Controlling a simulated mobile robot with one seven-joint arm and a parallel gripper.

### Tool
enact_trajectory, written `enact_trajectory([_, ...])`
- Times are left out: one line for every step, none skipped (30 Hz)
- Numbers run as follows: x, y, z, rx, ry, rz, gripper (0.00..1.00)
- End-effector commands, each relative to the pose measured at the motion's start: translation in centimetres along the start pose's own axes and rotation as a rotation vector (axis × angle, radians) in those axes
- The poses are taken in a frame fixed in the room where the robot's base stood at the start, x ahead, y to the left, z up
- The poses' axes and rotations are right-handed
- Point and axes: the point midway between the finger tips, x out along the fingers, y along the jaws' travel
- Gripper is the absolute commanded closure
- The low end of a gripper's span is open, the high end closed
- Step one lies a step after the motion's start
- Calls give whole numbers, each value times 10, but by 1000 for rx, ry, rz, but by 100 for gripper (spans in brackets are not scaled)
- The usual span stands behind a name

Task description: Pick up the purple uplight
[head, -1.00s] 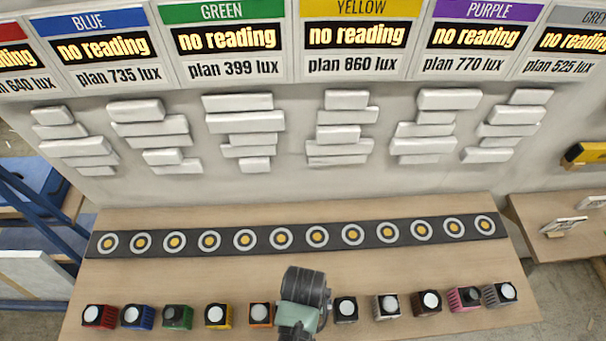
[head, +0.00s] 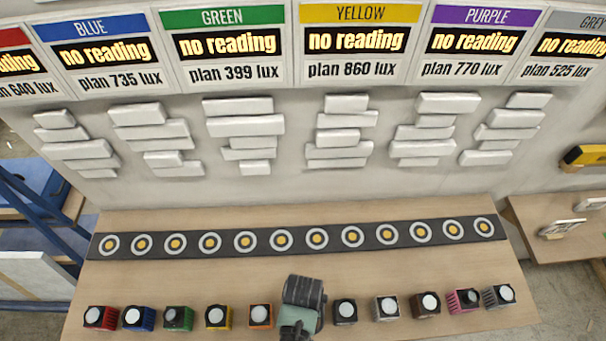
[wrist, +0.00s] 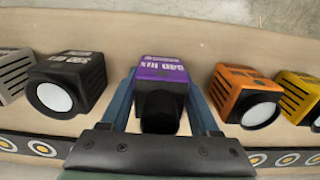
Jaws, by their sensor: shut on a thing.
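The purple uplight (wrist: 162,72) is a small box with a purple top and a dark round front, seen in the middle of the wrist view. My gripper (wrist: 160,92) has one blue finger against each side of it and is shut on it. In the head view my gripper (head: 302,318) is over the front row of the bench, and my wrist hides the purple uplight there. I cannot tell whether the uplight is clear of the bench top.
An orange uplight (wrist: 246,98) and a black uplight (wrist: 68,84) stand close on either side. Several more line the bench front. A dark strip (head: 298,239) with ringed round marks crosses the bench (head: 230,275). Behind it is the wall with white relief blocks (head: 338,137).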

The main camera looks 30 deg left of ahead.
Motion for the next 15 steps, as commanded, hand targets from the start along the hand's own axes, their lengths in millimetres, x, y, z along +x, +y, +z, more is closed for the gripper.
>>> enact_trajectory([0, 0, 0, 0, 0, 0, 71])
enact_trajectory([0, 0, 0, 0, 0, 0, 76])
enact_trajectory([0, 0, 0, 0, 0, 0, 84])
enact_trajectory([0, 0, 0, 0, 1, 0, 89])
enact_trajectory([0, 0, 0, 0, 1, 0, 94])
enact_trajectory([0, 0, 0, 0, 1, 0, 100])
enact_trajectory([-1, 0, 0, 0, 1, 0, 100])
enact_trajectory([-1, 0, 0, 0, 1, 0, 100])
enact_trajectory([-1, 0, 0, 0, 1, 0, 100])
enact_trajectory([-1, 0, 0, 0, 1, 0, 100])
enact_trajectory([-1, 0, 0, 0, 1, 0, 100])
enact_trajectory([-1, 0, 0, 0, 1, 0, 100])
enact_trajectory([-1, 0, 0, 0, 1, 0, 100])
enact_trajectory([-1, 0, 0, 0, 1, 0, 100])
enact_trajectory([-2, 0, 0, 0, 1, 0, 100])
